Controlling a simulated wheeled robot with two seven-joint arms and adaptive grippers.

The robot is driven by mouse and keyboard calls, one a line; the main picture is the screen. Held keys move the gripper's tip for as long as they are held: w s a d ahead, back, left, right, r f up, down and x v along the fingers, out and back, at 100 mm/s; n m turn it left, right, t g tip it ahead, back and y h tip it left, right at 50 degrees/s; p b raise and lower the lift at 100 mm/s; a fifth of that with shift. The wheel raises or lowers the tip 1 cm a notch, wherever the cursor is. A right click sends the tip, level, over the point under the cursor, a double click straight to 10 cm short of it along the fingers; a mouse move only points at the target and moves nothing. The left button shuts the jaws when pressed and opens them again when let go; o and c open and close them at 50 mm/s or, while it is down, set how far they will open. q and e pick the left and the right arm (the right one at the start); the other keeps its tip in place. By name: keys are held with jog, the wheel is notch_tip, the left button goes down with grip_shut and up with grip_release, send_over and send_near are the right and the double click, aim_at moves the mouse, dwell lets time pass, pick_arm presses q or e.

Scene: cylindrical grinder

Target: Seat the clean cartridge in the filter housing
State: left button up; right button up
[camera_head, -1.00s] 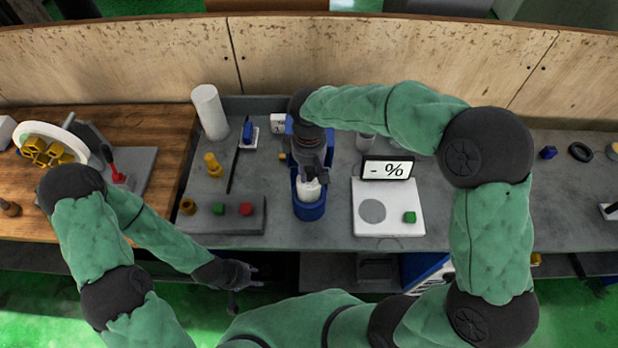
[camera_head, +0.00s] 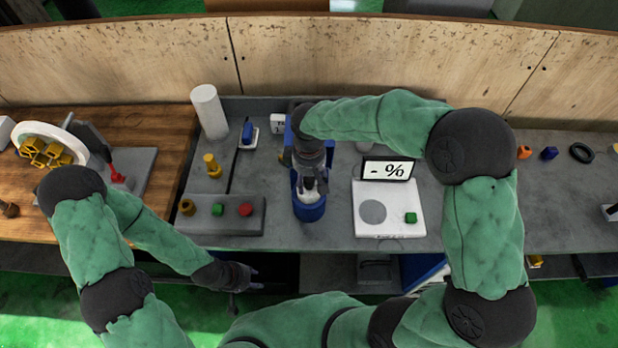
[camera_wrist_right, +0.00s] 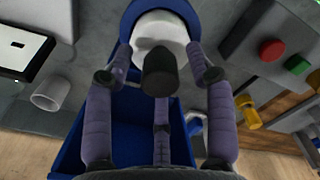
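The white cartridge (camera_head: 309,196) stands in the round opening of the blue filter housing (camera_head: 310,212), its top showing above the rim. In the right wrist view the white cartridge (camera_wrist_right: 160,28) has a dark knob (camera_wrist_right: 159,72) pointing toward the camera, and the blue rim (camera_wrist_right: 131,18) surrounds it. My right gripper (camera_head: 310,184) is directly above the cartridge. In the wrist view its fingers (camera_wrist_right: 160,65) are spread on both sides of the knob, with gaps between. How deep the cartridge sits is hidden. My left gripper (camera_head: 258,278) is empty, fingers apart, in front of the bench edge.
A white scale (camera_head: 389,222) with a green button and a "- %" display (camera_head: 387,169) stands right of the housing. A button box (camera_head: 220,214) lies to the left. A white cylinder (camera_head: 209,112) stands behind. A white dish of yellow parts (camera_head: 22,134) is at far left.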

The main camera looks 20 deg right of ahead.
jog(key=shift+r, duration=0.1)
jog(key=shift+w+r, duration=0.1)
jog(key=shift+r, duration=0.15)
notch_tip(320, 180, up, 12)
jog(key=p, duration=0.1)
jog(key=shift+f+p, duration=0.15)
jog(key=shift+p, duration=0.25)
